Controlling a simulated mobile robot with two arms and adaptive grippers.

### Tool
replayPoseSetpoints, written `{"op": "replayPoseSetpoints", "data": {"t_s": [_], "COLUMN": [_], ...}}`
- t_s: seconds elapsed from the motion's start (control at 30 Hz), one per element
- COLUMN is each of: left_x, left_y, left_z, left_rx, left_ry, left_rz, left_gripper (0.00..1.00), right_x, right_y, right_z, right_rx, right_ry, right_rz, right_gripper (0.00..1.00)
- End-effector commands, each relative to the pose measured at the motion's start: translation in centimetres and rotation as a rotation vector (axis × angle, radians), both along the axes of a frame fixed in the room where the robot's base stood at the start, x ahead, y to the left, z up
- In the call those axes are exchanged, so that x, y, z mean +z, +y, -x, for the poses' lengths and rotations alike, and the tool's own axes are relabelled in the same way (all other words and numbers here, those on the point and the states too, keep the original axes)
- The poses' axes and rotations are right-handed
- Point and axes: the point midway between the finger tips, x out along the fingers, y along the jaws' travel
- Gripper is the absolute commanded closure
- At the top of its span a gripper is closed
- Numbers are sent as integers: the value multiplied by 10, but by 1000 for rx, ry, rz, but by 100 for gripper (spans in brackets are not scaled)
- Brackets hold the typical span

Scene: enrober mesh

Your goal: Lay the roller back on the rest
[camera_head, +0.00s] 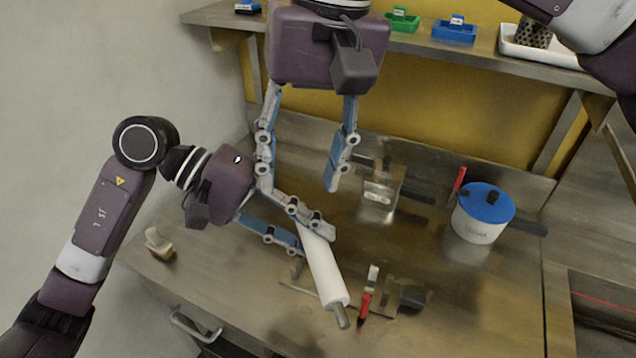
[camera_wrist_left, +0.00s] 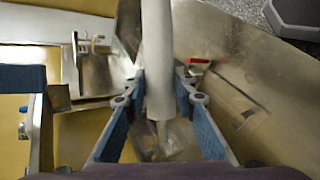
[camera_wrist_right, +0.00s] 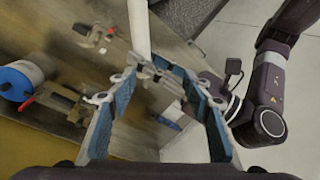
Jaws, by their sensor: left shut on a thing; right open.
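The roller (camera_head: 324,265) is a white cylinder with a metal end pin. My left gripper (camera_head: 310,238) is shut around its upper end and holds it tilted, the other end pointing down and towards the front of the bench. It also shows upright between the fingers in the left wrist view (camera_wrist_left: 157,60). My right gripper (camera_head: 300,172) is open and empty, above and behind the left one. Metal bracket fixtures stand on the bench, one at the back (camera_head: 379,192) and one at the front right (camera_head: 411,295); I cannot tell for sure which is the rest.
A white tub with a blue lid (camera_head: 482,214) stands at the right of the steel bench (camera_head: 240,290). A red-handled tool (camera_head: 366,302) lies near the roller's lower end. A small beige-handled item (camera_head: 159,243) is at the left. A shelf above holds green and blue trays (camera_head: 455,31).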

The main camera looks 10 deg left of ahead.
Motion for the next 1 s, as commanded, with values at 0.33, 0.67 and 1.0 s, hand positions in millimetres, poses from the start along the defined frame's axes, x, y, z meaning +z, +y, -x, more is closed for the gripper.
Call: {"op": "replayPoseSetpoints", "data": {"t_s": [0.33,0.67,1.0], "left_x": [1,1,1], "left_y": [0,0,0], "left_z": [0,0,0], "left_rx": [0,0,0], "left_ry": [-1,-1,0], "left_rz": [2,2,2], "left_gripper": [100,100,100], "right_x": [-30,-90,-132], "right_y": [-21,-21,-21], "right_z": [14,14,14], "right_rx": [120,117,115], "right_ry": [-17,-16,-17], "right_rz": [167,164,161], "right_gripper": [54,54,54]}}
